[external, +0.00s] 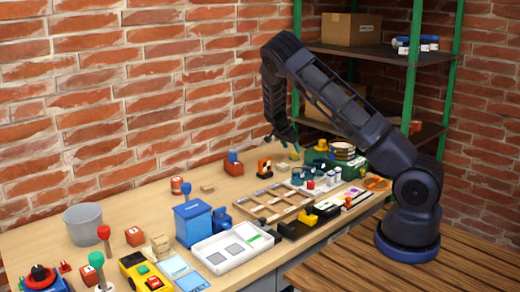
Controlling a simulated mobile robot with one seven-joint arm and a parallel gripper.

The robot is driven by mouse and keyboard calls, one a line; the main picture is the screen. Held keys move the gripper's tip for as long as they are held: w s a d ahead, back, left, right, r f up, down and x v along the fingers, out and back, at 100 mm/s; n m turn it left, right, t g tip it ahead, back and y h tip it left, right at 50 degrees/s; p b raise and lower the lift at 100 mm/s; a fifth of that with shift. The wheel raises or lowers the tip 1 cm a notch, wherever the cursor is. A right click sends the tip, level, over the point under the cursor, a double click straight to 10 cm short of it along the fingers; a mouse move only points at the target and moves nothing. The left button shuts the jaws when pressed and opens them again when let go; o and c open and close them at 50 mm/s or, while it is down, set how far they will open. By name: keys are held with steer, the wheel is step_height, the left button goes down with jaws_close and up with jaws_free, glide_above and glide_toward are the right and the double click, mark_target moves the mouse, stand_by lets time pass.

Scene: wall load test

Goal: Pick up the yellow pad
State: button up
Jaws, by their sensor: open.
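My gripper (283,140) hangs from my arm over the far part of the wooden table, small and dark in this view. Its jaws are open, with nothing seen between them. I cannot single out the yellow pad with certainty. A small yellow piece (295,156) lies just below and right of my gripper, apart from it. Another yellow piece (308,219) lies near the table's front edge, right of the wooden frame.
The table (225,178) is crowded. A wooden frame (268,206), white tray (232,249), blue bin (193,222), grey bucket (83,222) and yellow box (143,272) stand left of or nearer than my gripper. A brick wall and a green-posted shelf (385,53) stand behind.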

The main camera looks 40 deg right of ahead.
mark_target(294, 153)
steer(key=x, duration=0.4)
steer(key=shift+s+f, duration=0.15)
steer(key=shift+f, duration=0.15)
steer(key=shift+a, duration=0.1)
steer(key=c, duration=1.1)
steer(key=shift+o, duration=0.2)
